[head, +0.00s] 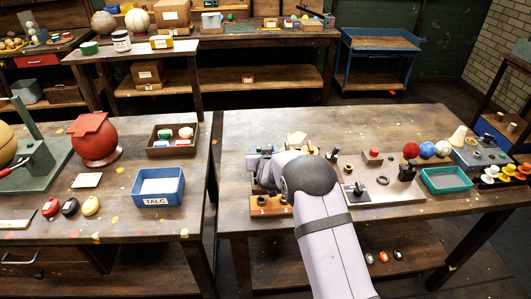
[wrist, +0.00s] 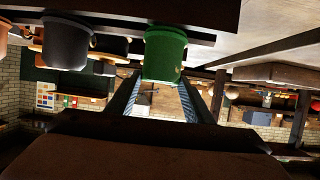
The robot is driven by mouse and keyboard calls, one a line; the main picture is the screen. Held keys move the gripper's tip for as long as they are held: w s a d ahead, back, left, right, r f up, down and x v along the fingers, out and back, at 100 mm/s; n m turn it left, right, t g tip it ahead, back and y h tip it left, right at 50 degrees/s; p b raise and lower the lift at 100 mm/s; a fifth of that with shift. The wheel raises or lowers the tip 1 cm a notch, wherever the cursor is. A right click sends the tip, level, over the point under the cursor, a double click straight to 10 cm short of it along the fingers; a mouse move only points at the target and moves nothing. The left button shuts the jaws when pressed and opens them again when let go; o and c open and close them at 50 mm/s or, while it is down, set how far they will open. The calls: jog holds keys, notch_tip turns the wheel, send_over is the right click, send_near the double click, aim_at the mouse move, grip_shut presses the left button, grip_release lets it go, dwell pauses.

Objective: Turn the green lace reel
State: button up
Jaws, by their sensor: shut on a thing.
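The green reel (wrist: 165,52) shows in the wrist view as a green cylinder at the top middle, under a dark edge. My gripper (wrist: 160,82) reaches up to it with a finger on either side and is shut on it. In the head view my gripper (head: 263,172) is over the left part of the right-hand table, and my own arm hides the green reel there. A dark reel-like cylinder (wrist: 67,42) stands apart to the left in the wrist view, with an orange one (wrist: 4,38) at the edge.
An orange-brown block (head: 270,206) sits at the table's front edge by my wrist. To the right are a grey plate with a black knob (head: 358,188), a teal tray (head: 446,180) and several coloured balls. A gap separates this table from the left one with the blue talc box (head: 158,187).

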jog(key=shift+a+r+m+h+p, duration=0.1)
jog(key=shift+a+m+h+p, duration=0.05)
jog(key=shift+m+h+p, duration=0.45)
jog(key=shift+a+r+m+h+p, duration=0.15)
jog(key=shift+m+h+p, duration=0.25)
jog(key=shift+h+p, duration=0.25)
jog(key=shift+w+a+f+m+g+h+p, duration=0.15)
jog(key=shift+m+g+h+p, duration=0.35)
jog(key=shift+m+h+p, duration=0.35)
jog(key=shift+f+m+g+h+b, duration=0.25)
jog(key=shift+m+g+h+b, duration=0.25)
jog(key=shift+m+h+b, duration=0.5)
jog(key=shift+w+a+m+g+h+b, duration=0.1)
jog(key=shift+m+g+h+b, duration=0.2)
jog(key=shift+m+h+b, duration=0.35)
jog(key=shift+r+h+b, duration=0.1)
jog(key=shift+h+b, duration=0.15)
jog(key=shift+b, duration=0.05)
jog(key=shift+r, duration=0.2)
jog(key=o, duration=1.1)
jog(key=shift+c, duration=0.2)
jog(key=shift+f, duration=0.1)
jog(key=shift+g, duration=0.3)
